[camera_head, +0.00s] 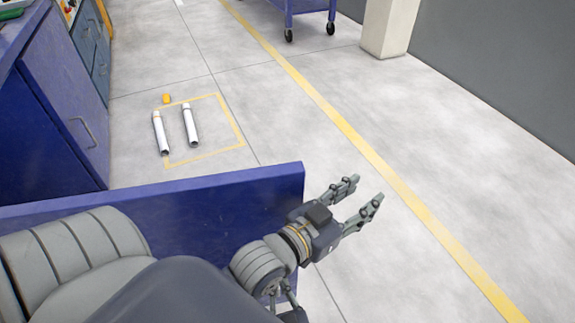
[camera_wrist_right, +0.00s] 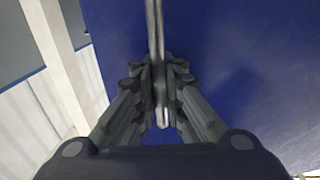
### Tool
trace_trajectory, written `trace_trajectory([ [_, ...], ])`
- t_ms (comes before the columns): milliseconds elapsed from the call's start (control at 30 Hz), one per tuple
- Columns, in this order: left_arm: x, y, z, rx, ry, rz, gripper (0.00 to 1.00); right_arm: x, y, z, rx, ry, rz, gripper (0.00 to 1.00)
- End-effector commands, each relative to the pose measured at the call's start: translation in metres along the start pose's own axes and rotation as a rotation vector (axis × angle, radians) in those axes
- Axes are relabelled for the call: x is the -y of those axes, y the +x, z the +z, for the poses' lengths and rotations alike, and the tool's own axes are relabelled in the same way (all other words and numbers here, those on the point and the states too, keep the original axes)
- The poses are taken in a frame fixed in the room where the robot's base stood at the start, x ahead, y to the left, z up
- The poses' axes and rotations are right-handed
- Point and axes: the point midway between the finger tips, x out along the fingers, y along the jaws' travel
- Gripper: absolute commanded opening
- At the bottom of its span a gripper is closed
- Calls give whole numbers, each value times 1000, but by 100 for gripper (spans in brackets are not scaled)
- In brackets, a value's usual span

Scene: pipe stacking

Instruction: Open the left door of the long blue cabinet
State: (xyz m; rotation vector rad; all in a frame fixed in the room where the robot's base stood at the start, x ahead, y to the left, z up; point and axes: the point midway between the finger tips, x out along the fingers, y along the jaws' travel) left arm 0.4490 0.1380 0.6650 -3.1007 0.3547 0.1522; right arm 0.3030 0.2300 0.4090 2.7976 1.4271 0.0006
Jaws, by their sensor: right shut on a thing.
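The long blue cabinet (camera_head: 35,140) stands at the left in the head view, with one closed door face and its metal handle (camera_head: 85,130) showing. A blue panel (camera_head: 230,195), which looks like a cabinet door swung out, juts across the lower part of the view. My left gripper (camera_head: 366,190) is open and empty, just past the panel's free right edge. In the right wrist view my right gripper (camera_wrist_right: 160,75) is shut on a metal bar handle (camera_wrist_right: 155,30) on a blue door face (camera_wrist_right: 235,70). My right gripper does not show in the head view.
Two white pipes (camera_head: 191,124) and a small orange piece (camera_head: 166,98) lie by a yellow floor square (camera_head: 240,135). A blue wheeled cart (camera_head: 305,8) and a pale pillar (camera_head: 388,28) stand at the back. The floor to the right is clear.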

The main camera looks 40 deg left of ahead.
Motion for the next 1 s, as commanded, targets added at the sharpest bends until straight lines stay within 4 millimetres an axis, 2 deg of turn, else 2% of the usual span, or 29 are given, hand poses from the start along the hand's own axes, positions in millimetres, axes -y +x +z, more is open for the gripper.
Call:
trace_trajectory([
  [500, 1, -1, 4, 21, 1, -2, 40, 3, -2, 0, -1, -4, -8, 0],
  [533, 1, -1, 4, 21, 1, -2, 40, 3, -2, 0, -1, -4, -8, 12],
  [600, 1, -1, 4, 21, 0, -2, 40, 3, -2, 0, -1, -4, -8, 28],
  [633, 1, -1, 4, 20, 0, -2, 40, 3, -2, 0, -1, -3, -8, 30],
  [1000, 0, 0, 4, 17, 1, 0, 40, 5, -5, 0, 0, -1, -10, 30],
])
